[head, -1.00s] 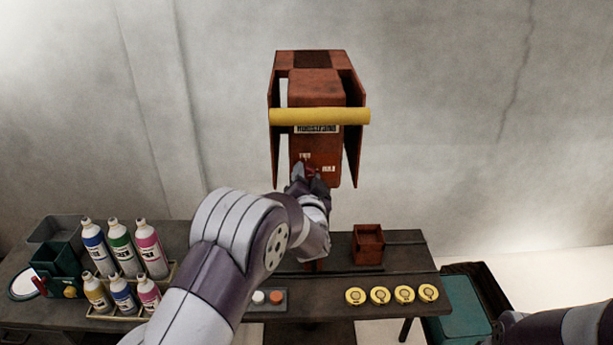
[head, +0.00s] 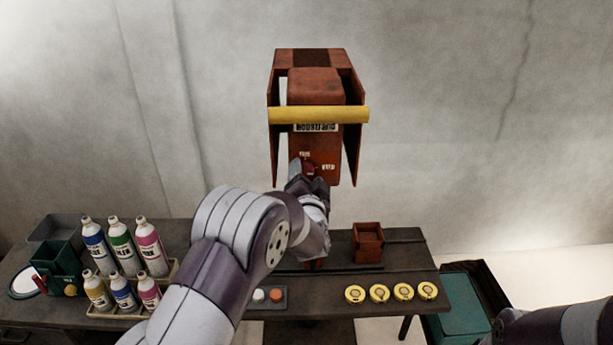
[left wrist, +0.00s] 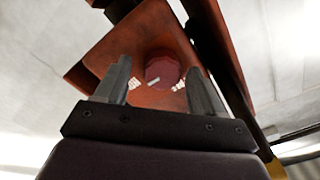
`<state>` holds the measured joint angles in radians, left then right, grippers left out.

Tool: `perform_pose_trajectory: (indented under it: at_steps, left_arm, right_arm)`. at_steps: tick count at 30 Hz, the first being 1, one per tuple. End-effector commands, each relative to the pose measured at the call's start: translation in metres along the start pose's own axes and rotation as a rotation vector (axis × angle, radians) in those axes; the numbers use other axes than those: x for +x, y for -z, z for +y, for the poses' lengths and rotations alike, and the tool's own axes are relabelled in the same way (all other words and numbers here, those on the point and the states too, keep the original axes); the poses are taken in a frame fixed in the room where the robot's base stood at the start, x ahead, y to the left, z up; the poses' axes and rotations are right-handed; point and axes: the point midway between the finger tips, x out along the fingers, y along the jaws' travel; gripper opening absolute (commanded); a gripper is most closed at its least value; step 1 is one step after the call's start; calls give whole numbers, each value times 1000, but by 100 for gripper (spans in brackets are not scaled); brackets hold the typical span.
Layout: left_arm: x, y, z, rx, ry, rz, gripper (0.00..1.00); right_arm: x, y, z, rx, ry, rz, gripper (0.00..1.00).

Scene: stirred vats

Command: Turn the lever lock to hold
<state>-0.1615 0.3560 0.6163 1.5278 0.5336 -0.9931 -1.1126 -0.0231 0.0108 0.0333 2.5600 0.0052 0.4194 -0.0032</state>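The lever lock is a red round knob with a white mark (left wrist: 163,71) on the face of a rusty red housing (head: 316,90). In the left wrist view the knob sits between and beyond my two finger tips, with small white labels to either side of it. A yellow bar lever (head: 318,115) crosses the front of the housing. My left gripper (head: 308,172) is at the lower face of the housing, right at the knob; its fingers are apart in the left wrist view (left wrist: 162,80). I cannot tell whether they touch the knob. My right gripper is out of view.
A dark bench (head: 330,285) stands below, with several bottles in a rack (head: 128,303) at left, a small rusty box (head: 367,244), several yellow discs (head: 379,293) and a small button panel (head: 266,297). A teal bin (head: 456,303) is at right.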

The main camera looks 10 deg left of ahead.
Motion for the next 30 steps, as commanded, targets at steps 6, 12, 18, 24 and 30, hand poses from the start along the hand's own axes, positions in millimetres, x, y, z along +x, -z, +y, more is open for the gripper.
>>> perform_pose_trajectory:
  at_steps: [6, 12, 18, 24, 30]
  left_arm:
    - [-1, 1, -1, -2, 3, 2, 69]
    - [-32, -1, 2, -3, 2, 4, 69]
    - [-86, 0, 2, -2, 1, 6, 69]
    - [-121, 0, 1, -1, 1, 3, 69]
    - [-128, 1, 0, -1, 2, 2, 69]
  right_arm:
    - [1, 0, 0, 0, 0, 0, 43]
    - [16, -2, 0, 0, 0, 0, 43]
    - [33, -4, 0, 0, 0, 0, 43]
    - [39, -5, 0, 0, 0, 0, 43]
    - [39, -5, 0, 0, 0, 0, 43]
